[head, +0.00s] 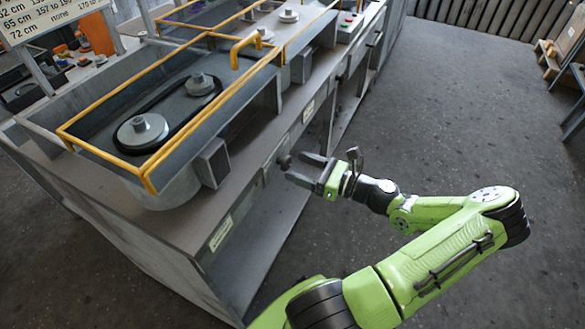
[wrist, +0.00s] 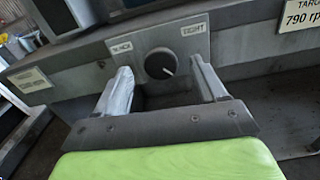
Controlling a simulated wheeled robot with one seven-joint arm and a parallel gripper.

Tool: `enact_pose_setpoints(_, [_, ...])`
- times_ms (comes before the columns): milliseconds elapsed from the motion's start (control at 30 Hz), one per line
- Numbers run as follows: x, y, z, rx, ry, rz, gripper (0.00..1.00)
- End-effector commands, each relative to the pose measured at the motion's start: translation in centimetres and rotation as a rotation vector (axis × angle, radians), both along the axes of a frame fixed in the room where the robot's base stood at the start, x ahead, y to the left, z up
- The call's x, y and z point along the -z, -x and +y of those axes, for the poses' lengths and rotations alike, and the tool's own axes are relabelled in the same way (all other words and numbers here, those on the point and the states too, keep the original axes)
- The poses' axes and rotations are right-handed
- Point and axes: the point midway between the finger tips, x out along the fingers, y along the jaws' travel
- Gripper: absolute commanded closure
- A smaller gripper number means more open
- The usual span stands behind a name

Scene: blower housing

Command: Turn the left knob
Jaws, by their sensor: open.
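A dark round knob (wrist: 160,63) with a white pointer mark sits on a grey plate (wrist: 188,38) in the wrist view. The pointer slants to the lower right. White labels flank the knob; the right one seems to read TIGHT, and the left one is hard to read. My gripper (wrist: 161,68) is open, with one finger on each side of the knob and a visible gap to it. In the head view, the knob (head: 284,161) shows on the bench front, just off the fingertips of my gripper (head: 296,167). I cannot tell whether another knob is in view.
The grey bench (head: 110,215) carries a belt and pulleys (head: 141,130) inside a yellow rail frame (head: 158,160). A grey box (head: 213,163) stands out near the bench edge. A label plate (wrist: 302,14) is at upper right in the wrist view.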

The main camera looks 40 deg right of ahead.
Motion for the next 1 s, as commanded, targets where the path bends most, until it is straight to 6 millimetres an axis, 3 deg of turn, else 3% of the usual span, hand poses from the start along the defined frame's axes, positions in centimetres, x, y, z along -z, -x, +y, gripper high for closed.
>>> enact_pose_setpoints(200, [0.1, -2.6, 0.9, -0.001, 0.000, 0.000, 0.29])
enact_pose_setpoints(467, [0.0, -2.8, 1.0, 0.001, -0.001, 0.001, 0.29])
enact_pose_setpoints(833, [0.0, -2.7, 1.0, 0.000, 0.000, 0.001, 0.85])
enact_pose_setpoints(1000, [0.0, -2.7, 1.0, 0.000, 0.008, -0.001, 0.85])
